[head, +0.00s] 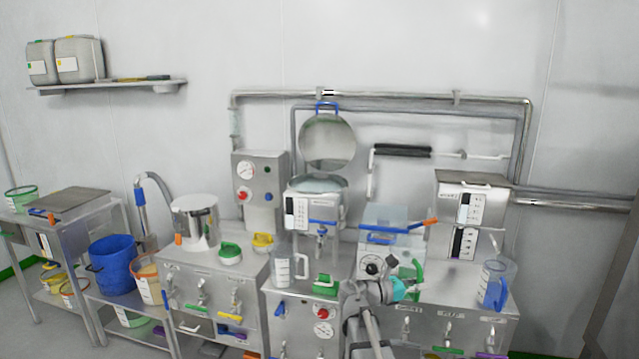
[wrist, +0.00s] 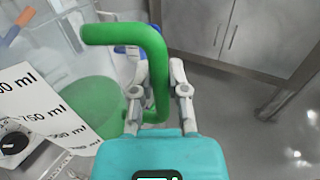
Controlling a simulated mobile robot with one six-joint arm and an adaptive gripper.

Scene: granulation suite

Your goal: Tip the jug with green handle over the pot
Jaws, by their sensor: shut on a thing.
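My gripper (wrist: 157,80) is shut on the green handle (wrist: 125,33) of a clear jug (wrist: 78,150). In the wrist view the jug is at the left, with printed ml marks and green contents (wrist: 88,108). In the head view my gripper (head: 408,285) is in front of the right-hand bench, with the green handle (head: 418,278) beside it; the jug's outline is hard to separate from the equipment behind. A steel pot (head: 196,222) stands on the left cabinet, well left of my gripper. I cannot tell the jug's exact tilt.
A jug with a white handle (head: 283,268) stands on the middle cabinet. A jug with a blue handle (head: 497,284) stands at the right. A clear box with a blue handle (head: 392,222) and a machine with a raised round lid (head: 328,143) stand behind.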

